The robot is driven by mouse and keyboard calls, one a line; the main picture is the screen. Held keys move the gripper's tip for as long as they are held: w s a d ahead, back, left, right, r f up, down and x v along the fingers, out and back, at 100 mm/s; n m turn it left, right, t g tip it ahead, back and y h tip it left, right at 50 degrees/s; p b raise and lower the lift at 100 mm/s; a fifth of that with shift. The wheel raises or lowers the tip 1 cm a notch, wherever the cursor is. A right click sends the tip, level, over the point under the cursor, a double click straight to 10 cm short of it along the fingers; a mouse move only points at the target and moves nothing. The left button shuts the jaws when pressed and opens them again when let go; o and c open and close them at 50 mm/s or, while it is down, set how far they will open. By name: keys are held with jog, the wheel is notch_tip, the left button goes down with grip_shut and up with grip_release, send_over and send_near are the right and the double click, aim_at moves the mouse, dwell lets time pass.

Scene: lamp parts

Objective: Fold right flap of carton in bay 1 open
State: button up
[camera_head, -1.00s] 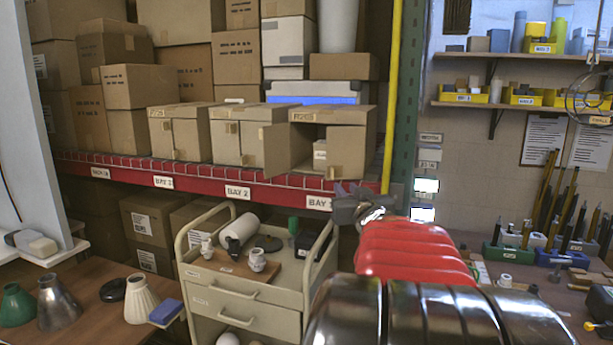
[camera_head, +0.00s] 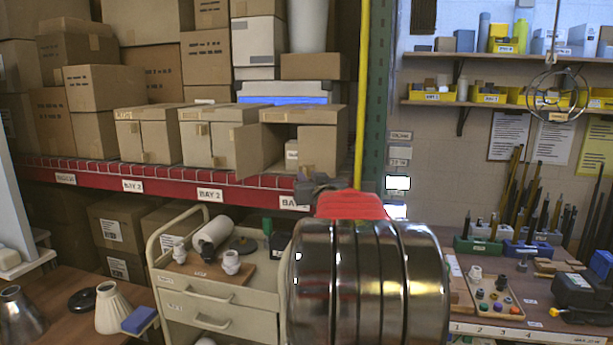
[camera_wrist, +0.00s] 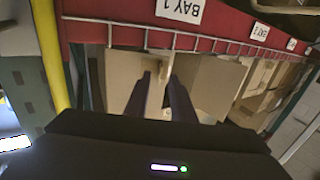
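The bay 1 carton (camera_head: 330,117) stands on the red-edged shelf. Its left flap (camera_head: 258,150) is swung outward. Its right flap (camera_head: 319,152) covers the right part of the front, and a small box (camera_head: 291,150) shows in the gap between them. My gripper (camera_head: 311,184) is low in front of the carton, small and partly hidden by my arm. In the wrist view, which is upside down, my gripper (camera_wrist: 160,77) has its two dark fingers apart and points at the carton front. The right flap (camera_wrist: 118,72) is at left there; contact cannot be told.
Two more cartons (camera_head: 208,137) (camera_head: 148,135) stand to the left. A wire guard and red shelf edge (camera_head: 170,176) run below the cartons. A yellow pole (camera_head: 360,100) and green upright (camera_head: 381,110) stand close on the right. A cart (camera_head: 215,300) is below.

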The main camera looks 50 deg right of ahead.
aim_at(305, 174)
jog(key=shift+x, duration=1.55)
grip_shut()
dwell(0.4)
